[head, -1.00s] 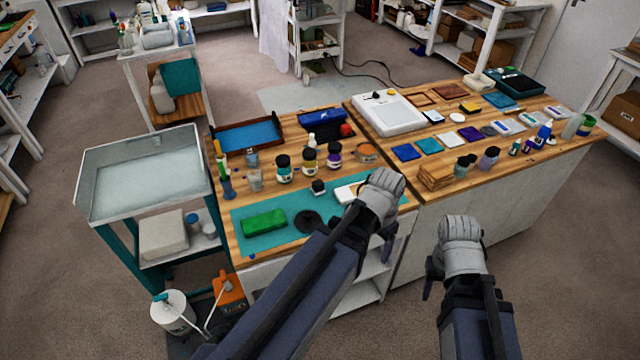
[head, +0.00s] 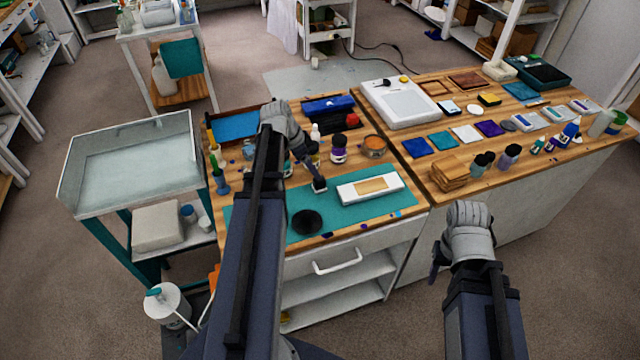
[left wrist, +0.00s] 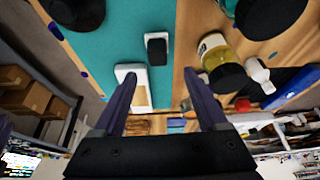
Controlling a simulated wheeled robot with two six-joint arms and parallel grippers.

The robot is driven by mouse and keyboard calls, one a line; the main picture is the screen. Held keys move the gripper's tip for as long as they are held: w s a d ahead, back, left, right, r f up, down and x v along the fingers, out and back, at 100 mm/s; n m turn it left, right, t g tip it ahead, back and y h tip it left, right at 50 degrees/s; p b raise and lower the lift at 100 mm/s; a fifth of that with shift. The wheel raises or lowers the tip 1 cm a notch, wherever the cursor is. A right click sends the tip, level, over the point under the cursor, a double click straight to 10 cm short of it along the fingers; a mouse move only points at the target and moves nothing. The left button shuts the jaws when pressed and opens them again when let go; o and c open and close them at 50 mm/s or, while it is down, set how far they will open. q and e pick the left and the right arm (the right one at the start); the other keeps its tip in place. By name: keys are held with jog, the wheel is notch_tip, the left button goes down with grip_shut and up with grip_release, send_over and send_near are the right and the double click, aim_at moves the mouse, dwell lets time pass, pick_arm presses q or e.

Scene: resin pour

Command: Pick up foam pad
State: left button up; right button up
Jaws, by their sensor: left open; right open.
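I cannot tell for sure which thing is the foam pad. A small dark block with a white edge (head: 319,186) lies on the teal mat (head: 365,208); it also shows in the left wrist view (left wrist: 157,48). A white block with a tan patch (head: 370,188) lies to its right, and a black disc (head: 307,222) in front. My left gripper (head: 308,165) is over the mat's back edge, near the small block. In the left wrist view, its fingers (left wrist: 160,82) are apart and empty. My right gripper (head: 439,264) is open in front of the right-hand bench. My left arm hides the mat's left part.
Bottles (head: 338,149) and an orange tin (head: 374,146) stand close behind the mat. A blue tray (head: 235,126) is at the back left. The right-hand bench holds a white device (head: 400,103), coloured tiles (head: 443,140) and a brown stack (head: 450,174).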

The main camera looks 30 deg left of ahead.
aim_at(319, 184)
pick_arm(q)
jog(key=shift+b+x, duration=0.9)
jog(key=shift+x, duration=0.35)
jog(key=b+x, duration=0.4)
jog(key=shift+s+f, duration=0.25)
jog(key=shift+f, duration=0.05)
jog(key=shift+w+d+f+b, duration=0.2)
jog(key=shift+f+b, duration=0.15)
jog(key=shift+b, duration=0.15)
jog(key=shift+r, duration=0.1)
grip_shut()
